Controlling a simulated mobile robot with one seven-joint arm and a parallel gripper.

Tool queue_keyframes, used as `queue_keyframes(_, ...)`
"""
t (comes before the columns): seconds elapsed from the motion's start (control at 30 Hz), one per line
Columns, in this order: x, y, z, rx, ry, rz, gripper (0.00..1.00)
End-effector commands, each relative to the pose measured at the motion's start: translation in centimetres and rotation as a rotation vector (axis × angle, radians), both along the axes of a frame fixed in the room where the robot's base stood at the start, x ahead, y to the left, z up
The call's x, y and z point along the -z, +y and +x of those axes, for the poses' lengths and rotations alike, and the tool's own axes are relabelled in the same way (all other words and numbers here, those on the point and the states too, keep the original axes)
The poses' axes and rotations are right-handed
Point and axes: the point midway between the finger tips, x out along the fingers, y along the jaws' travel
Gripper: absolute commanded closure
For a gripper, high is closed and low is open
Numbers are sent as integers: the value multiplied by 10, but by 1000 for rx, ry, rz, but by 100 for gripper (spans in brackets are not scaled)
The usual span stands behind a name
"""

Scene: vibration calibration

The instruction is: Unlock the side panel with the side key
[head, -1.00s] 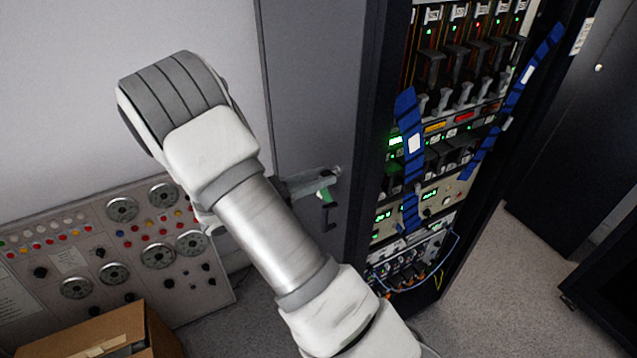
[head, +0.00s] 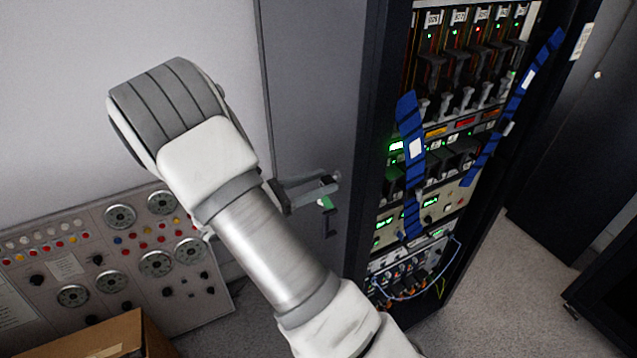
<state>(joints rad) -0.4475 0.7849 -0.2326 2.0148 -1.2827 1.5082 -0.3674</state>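The side panel (head: 310,120) is the tall grey side of the dark equipment rack, in the middle of the head view. My gripper (head: 330,189) is at this panel, low and near its right edge, partly hidden behind my arm. A small green piece with a dark bent part below it, seemingly the side key (head: 327,210), is at the fingertips, against the panel. I cannot tell whether the fingers are closed on it or only beside it. The lock itself and the key's tip cannot be made out.
The rack's open front (head: 440,150) holds lit modules, blue straps and cables to the right. A control panel (head: 110,255) with dials stands at the lower left, behind a cardboard box (head: 100,338). Grey floor (head: 480,300) is clear at the lower right.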

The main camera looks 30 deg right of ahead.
Motion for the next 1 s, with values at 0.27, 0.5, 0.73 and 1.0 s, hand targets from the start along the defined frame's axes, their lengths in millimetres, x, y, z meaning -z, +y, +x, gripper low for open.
queue_keyframes(0.27, 1, 1, 0, 0, 2, 1, 50)
queue_keyframes(0.5, 2, 30, -1, -3, 2, 1, 50)
queue_keyframes(0.73, 3, 87, -2, -4, 0, 2, 50)
queue_keyframes(1.0, 2, 146, -5, -3, 0, 1, 50)
